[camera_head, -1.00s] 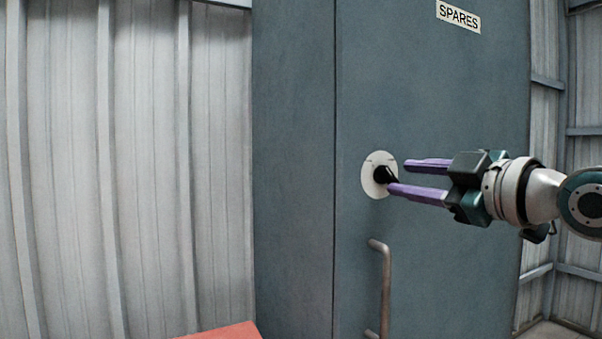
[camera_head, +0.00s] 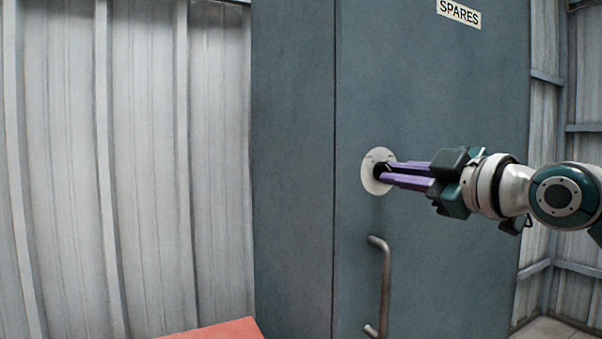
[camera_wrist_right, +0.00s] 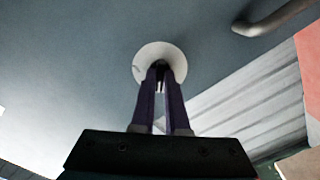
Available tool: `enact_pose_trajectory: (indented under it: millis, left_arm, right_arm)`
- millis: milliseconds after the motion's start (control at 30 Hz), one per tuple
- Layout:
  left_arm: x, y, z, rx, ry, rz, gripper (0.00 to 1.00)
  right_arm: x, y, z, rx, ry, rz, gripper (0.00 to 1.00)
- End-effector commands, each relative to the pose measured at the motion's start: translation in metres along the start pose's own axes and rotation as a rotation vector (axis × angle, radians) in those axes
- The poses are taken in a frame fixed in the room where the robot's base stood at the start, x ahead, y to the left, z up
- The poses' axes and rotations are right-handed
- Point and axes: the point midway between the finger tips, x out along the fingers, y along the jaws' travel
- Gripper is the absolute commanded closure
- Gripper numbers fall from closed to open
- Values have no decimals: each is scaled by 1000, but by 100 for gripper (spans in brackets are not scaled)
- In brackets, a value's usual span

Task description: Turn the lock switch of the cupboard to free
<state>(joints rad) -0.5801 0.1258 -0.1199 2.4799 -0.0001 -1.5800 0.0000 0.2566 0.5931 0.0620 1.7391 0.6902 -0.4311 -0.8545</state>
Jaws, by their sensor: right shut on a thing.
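The grey-blue cupboard (camera_head: 440,90) stands ahead with a "SPARES" label (camera_head: 459,13) high on its door. The lock switch (camera_head: 378,171) is a small black knob on a round white plate (camera_head: 371,185). The plate also shows in the right wrist view (camera_wrist_right: 160,52), with the knob (camera_wrist_right: 160,76) mostly hidden between the fingertips. My right gripper (camera_head: 386,172) has two purple fingers, closed on the knob from the right; the fingers also show in the right wrist view (camera_wrist_right: 160,80). The knob's exact angle is hard to tell. My left gripper is not in view.
A vertical metal door handle (camera_head: 385,290) sits below the lock plate; it also shows in the right wrist view (camera_wrist_right: 275,17). A red surface (camera_head: 218,331) is at the bottom left. Corrugated metal walls (camera_head: 120,150) stand on both sides of the cupboard.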

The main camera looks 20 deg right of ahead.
Motion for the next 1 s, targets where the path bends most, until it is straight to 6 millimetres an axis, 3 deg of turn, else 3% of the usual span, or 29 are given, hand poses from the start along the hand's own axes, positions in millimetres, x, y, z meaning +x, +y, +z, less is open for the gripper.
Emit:
enact_pose_trajectory:
  millis: [567, 1000]
  left_arm:
    - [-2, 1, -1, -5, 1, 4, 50]
    - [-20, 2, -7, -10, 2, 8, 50]
  right_arm:
    - [0, 0, 0, 22, -1, -1, 100]
    - [0, 1, -2, 299, -2, -2, 100]
